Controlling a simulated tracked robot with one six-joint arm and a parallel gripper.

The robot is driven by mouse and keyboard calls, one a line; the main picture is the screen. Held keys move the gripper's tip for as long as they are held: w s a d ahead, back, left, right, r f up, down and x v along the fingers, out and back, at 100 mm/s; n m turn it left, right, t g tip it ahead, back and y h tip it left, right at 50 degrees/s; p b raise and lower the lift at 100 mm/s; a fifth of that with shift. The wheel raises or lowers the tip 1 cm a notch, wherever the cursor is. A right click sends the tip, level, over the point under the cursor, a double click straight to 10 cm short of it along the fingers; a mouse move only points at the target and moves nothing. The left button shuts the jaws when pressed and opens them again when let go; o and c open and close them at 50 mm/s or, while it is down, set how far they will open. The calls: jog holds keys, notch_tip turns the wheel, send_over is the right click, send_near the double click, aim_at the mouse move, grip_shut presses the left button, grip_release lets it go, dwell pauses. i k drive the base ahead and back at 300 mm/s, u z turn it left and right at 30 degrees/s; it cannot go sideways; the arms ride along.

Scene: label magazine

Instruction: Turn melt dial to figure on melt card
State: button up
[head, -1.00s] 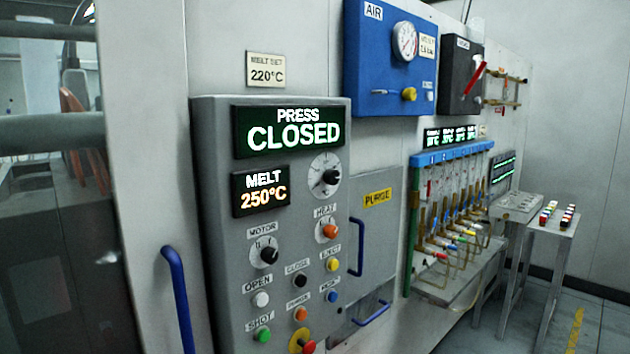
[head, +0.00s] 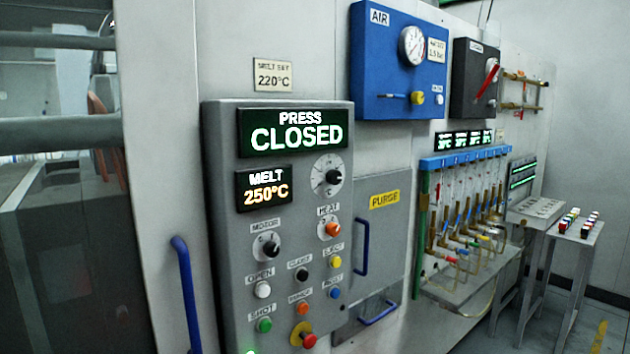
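The melt card (head: 272,75) is a cream plate on the wall above the panel and reads "MELT SET 220°C". The melt display (head: 265,188) on the grey control panel reads "MELT 250°C" in orange figures. The melt dial (head: 328,175) is a round white-faced dial with a dark knob, right of that display, with °C printed under it. Its exact pointer angle is too small to tell. My gripper is not in view, and nothing touches the dial.
The control panel (head: 222,240) also carries a "PRESS CLOSED" display (head: 293,132), a motor knob (head: 266,246), a heat knob (head: 330,228) and several coloured buttons. A blue handle (head: 186,290) sticks out at left. A blue air box (head: 385,60) hangs at upper right.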

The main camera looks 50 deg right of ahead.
aim_at(333, 176)
jog(key=u, duration=0.3)
jog(key=k, duration=0.85)
jog(key=z, duration=0.55)
jog(key=i, duration=1)
jog(key=z, duration=0.2)
